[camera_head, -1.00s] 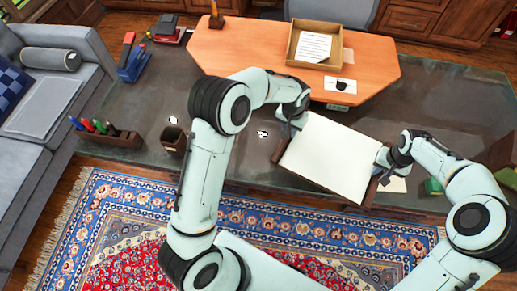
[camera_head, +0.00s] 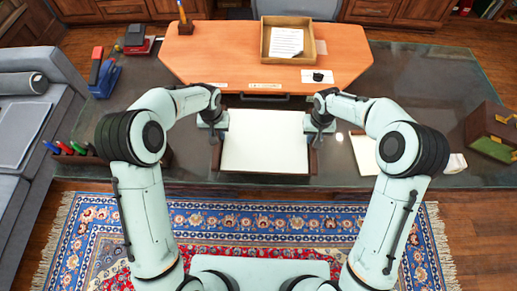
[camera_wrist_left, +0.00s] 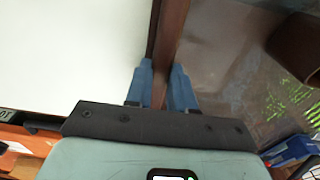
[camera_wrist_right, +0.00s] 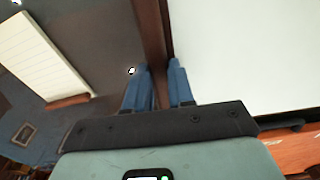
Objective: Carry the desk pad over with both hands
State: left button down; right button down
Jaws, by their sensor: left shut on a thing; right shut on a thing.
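The desk pad (camera_head: 264,140) is a white sheet with dark brown side rails, and it lies square in front of me in the head view. My left gripper (camera_head: 217,136) is shut on its left rail. In the left wrist view the blue fingers (camera_wrist_left: 161,85) sit on both sides of that rail. My right gripper (camera_head: 314,137) is shut on the right rail, and the right wrist view shows its fingers (camera_wrist_right: 159,84) astride it. The pad is over the near part of the dark desk top (camera_head: 425,95); I cannot tell whether it touches it.
An orange desk section (camera_head: 220,60) is just beyond the pad, bearing an open tray (camera_head: 269,49) with paper. A pen holder (camera_head: 75,152) is at left, partly behind my left arm. A white sheet (camera_head: 364,153) lies right of the pad. A brown and green box (camera_head: 490,130) stands far right.

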pick_arm(q)
jog(key=shift+a, duration=0.55)
pick_arm(e)
jog(key=shift+w+a, duration=0.4)
jog(key=shift+a, duration=0.15)
jog(key=shift+s+d, duration=0.1)
jog(key=shift+s, duration=0.05)
